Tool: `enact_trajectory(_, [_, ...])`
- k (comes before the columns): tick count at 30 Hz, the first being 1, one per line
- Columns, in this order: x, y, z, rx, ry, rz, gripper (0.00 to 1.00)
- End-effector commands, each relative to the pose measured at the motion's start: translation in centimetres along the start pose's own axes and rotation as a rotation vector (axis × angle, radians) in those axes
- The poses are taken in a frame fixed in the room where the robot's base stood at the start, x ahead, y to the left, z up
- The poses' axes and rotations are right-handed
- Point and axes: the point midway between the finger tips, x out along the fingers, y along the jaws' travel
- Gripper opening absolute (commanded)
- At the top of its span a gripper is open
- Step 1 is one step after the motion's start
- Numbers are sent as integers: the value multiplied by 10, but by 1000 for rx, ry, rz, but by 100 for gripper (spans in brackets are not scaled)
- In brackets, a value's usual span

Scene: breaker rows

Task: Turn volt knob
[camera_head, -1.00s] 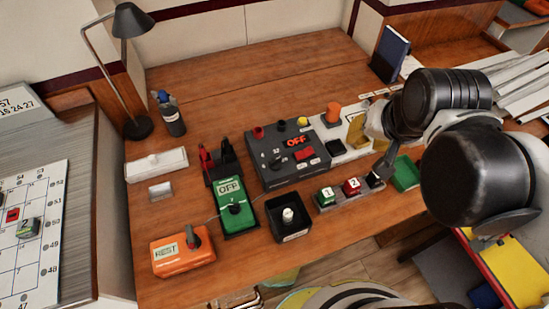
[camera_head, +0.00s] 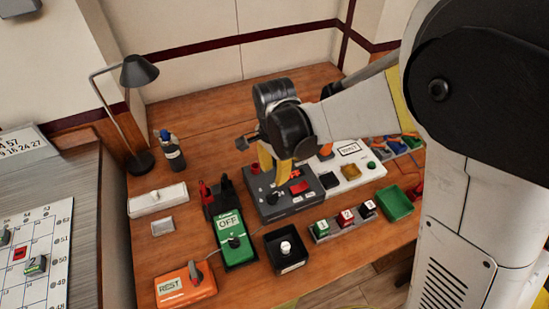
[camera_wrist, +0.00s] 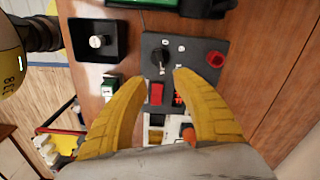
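A dark grey box (camera_head: 300,205) with knobs and a red button stands mid-desk; it also shows in the wrist view (camera_wrist: 207,85). A black knob with a pale pointer (camera_wrist: 158,58) sits on its face, with small number marks around it; it shows in the head view (camera_head: 273,198). No "volt" label is readable. A green meter (camera_head: 236,254) reading OFF has its own black dial (camera_head: 234,242). My gripper (camera_head: 285,168) has yellow fingers. It hangs over the grey box, fingers apart and empty. In the wrist view, my gripper (camera_wrist: 161,77) spreads either side of the red button (camera_wrist: 156,93), with the knob beyond its tips.
An orange device (camera_head: 185,286) reading REST is at front left. A black tray (camera_head: 287,262) with a white knob, numbered buttons (camera_head: 346,218) and a green tray (camera_head: 396,204) line the front. A white panel (camera_head: 352,172) is at right. A lamp (camera_head: 142,75) stands back left.

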Motion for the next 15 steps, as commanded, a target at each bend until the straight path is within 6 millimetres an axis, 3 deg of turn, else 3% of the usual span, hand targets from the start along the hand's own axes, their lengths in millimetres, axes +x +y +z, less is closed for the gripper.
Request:
enact_trajectory(7, [25, -3, 4, 19, -3, 12, 33])
enact_trajectory(15, [80, -2, 4, 18, -3, 11, 33])
